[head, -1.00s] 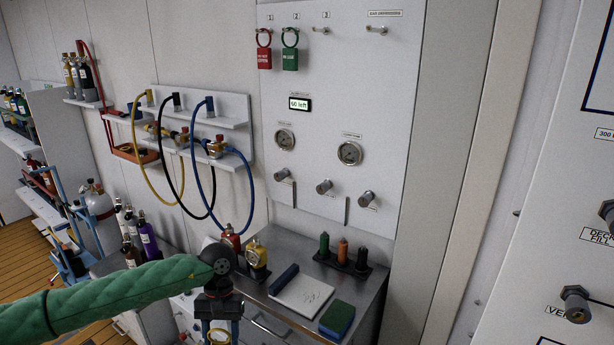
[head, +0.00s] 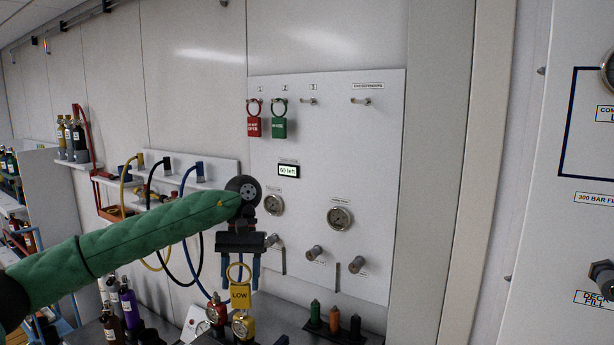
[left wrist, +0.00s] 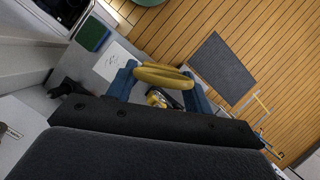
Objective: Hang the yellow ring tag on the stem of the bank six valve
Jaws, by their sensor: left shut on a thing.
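My left gripper (head: 240,270) is shut on the yellow ring tag (head: 240,294), which hangs below the fingers with its ring at the fingertips and its plate marked LOW. In the left wrist view the tag (left wrist: 162,76) shows edge-on between the blue fingers. The gripper is in front of the white panel's lower left part, above the bench. On the panel, several valve knobs (head: 315,252) and gauges stand out. I cannot tell which valve is bank six. Another valve stem (head: 602,270) shows on the panel at the right edge. My right gripper is not in view.
A red tag (head: 253,127) and a green tag (head: 279,128) hang on the panel's upper pegs; two more pegs are bare. Colored hoses (head: 183,215) hang at the left. Small bottles (head: 335,320) stand on the bench below. The space before the panel's right side is clear.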

